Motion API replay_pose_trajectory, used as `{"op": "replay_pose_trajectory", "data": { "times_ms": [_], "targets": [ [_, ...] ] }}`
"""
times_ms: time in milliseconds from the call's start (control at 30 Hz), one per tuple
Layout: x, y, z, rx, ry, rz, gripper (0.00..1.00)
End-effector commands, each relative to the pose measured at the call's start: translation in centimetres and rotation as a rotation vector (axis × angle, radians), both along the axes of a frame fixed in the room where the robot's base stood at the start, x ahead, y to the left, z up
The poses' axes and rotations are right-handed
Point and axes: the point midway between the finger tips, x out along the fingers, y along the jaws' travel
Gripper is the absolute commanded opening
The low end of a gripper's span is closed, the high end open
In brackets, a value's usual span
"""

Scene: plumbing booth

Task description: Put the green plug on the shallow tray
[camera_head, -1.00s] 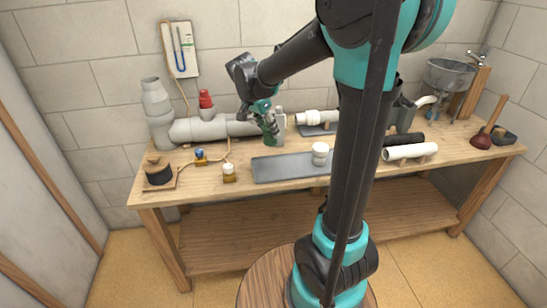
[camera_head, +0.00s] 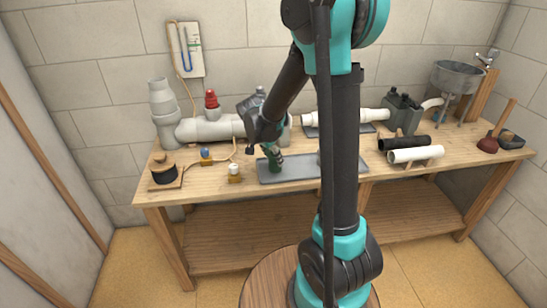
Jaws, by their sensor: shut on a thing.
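My gripper (camera_head: 270,149) points down and is shut on the green plug (camera_head: 275,165), a small dark green piece below its fingers. The plug is at the left part of the shallow grey tray (camera_head: 291,176), low over it or touching it; I cannot tell which. The tray lies flat near the bench's front edge. My arm hides the tray's middle, where only a sliver of a pale piece shows.
Grey pipework with a red cap (camera_head: 211,98) stands behind and left of the tray. A brass valve with a white top (camera_head: 234,171) stands just left of the tray. A white pipe (camera_head: 415,154) lies to the right. The bench (camera_head: 215,185) is clear in front of the valve.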

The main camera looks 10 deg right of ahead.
Motion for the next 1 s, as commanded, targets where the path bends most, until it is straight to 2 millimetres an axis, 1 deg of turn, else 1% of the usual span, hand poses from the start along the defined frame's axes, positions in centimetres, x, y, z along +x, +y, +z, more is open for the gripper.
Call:
{"op": "replay_pose_trajectory", "data": {
  "times_ms": [300, 333, 467, 800, 933, 1000],
  "targets": [
    [0.0, 0.0, -0.3, 0.000, 0.000, 0.000, 0.00],
    [0.0, 0.0, -0.3, 0.000, 0.000, 0.000, 0.49],
    [0.0, 0.0, -0.3, 0.000, 0.000, 0.000, 0.65],
    [0.0, 0.0, -0.1, 0.000, 0.000, 0.000, 0.66],
    [-0.2, 0.3, 0.8, 0.000, 0.000, 0.001, 0.66],
    [-0.4, 0.6, 1.8, 0.000, 0.000, 0.002, 0.66]
  ]
}}
